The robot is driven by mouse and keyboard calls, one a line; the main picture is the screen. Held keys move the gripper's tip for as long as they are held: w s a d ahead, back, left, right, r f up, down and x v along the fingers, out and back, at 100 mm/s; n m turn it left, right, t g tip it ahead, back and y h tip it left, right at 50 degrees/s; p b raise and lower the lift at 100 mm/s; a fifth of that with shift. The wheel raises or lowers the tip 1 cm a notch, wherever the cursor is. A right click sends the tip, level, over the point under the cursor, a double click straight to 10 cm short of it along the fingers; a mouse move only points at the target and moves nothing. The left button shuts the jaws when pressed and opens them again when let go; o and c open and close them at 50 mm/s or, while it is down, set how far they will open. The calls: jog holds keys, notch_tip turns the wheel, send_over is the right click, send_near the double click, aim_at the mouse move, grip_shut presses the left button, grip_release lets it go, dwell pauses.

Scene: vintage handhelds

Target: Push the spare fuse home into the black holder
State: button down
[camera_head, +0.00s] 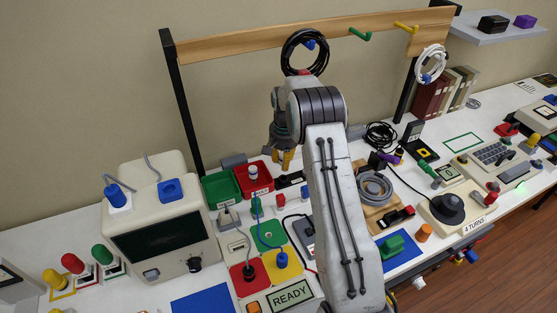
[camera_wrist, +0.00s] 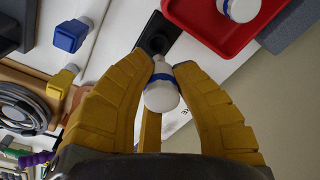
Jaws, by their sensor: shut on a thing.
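The spare fuse (camera_wrist: 161,97), white with a blue band, is between the yellow fingers of my gripper (camera_wrist: 163,66) in the wrist view. The fingers are shut on it. Its narrow end points at the black holder (camera_wrist: 152,28), which has a dark round opening just beyond the fingertips. I cannot tell whether the tip is inside the opening or only over it. In the head view my gripper (camera_head: 284,160) points down over the black holder (camera_head: 290,180), to the right of the red tray; the held fuse is hidden there.
The red tray (camera_head: 253,192) holds another white and blue fuse (camera_head: 253,171), close to the left of my gripper. A green tray (camera_head: 221,190) stands farther left. A grey cable coil (camera_head: 374,188) lies on a wooden board to the right, behind my arm.

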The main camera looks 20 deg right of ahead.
jog(key=shift+f, duration=0.1)
dwell(0.3)
jog(key=shift+f+b, duration=0.7)
jog(key=shift+f, duration=0.8)
jog(key=shift+b, duration=0.4)
dwell(0.4)
jog(key=shift+f+b, duration=0.95)
jog(key=shift+f, duration=0.4)
dwell(0.8)
jog(key=c, duration=1.1)
grip_release()
jog(key=shift+o, duration=0.2)
jog(key=shift+r, duration=0.1)
